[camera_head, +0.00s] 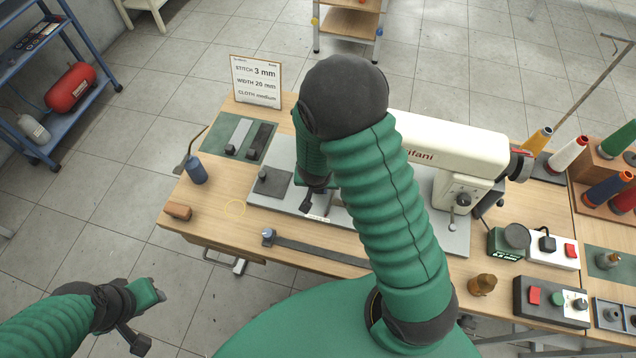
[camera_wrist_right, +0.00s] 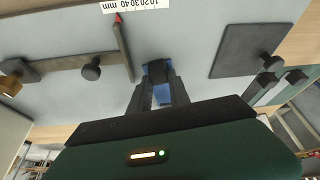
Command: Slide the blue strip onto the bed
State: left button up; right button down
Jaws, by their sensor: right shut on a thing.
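My right gripper (camera_wrist_right: 158,92) is shut on a blue strip (camera_wrist_right: 165,95), seen between its fingers in the right wrist view. It is low over the sewing machine's grey bed (camera_head: 268,213); I cannot tell whether the strip touches it. In the head view my right arm hides the strip and part of the bed. In the wrist view a dark guide bar (camera_wrist_right: 123,48) with a red tip lies left of the strip, by a white millimetre scale (camera_wrist_right: 138,5). A dark square plate (camera_head: 273,182) lies on the bed. My left gripper (camera_head: 140,345) is at lower left, away from the table; its jaws are unclear.
A green mat (camera_head: 215,142) with a grey strip (camera_head: 240,133) and a black strip (camera_head: 261,138) lies at the table's back left. A dark flat bar (camera_head: 320,252) runs along the front. The white machine body (camera_head: 450,145) stands right of my arm. Spools and switch boxes fill the right.

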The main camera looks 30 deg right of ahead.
jog(key=shift+w+d+f, duration=0.1)
jog(key=shift+w+d, duration=0.35)
jog(key=shift+d, duration=0.1)
jog(key=c, duration=1.7)
grip_release()
jog(key=shift+s, duration=0.1)
pick_arm(q)
jog(key=shift+w+d, duration=0.4)
jog(key=shift+w, duration=0.05)
pick_arm(e)
jog(key=o, duration=0.6)
jog(key=shift+c, duration=0.2)
pick_arm(q)
jog(key=shift+s+r, duration=0.1)
jog(key=shift+r, duration=0.05)
jog(key=w+p+v, duration=0.2)
jog(key=p+v, duration=0.9)
jog(key=p, duration=0.1)
jog(key=shift+w+r, duration=0.25)
jog(key=shift+r, duration=0.3)
pick_arm(e)
jog(key=v, duration=1.6)
jog(key=shift+r, duration=0.4)
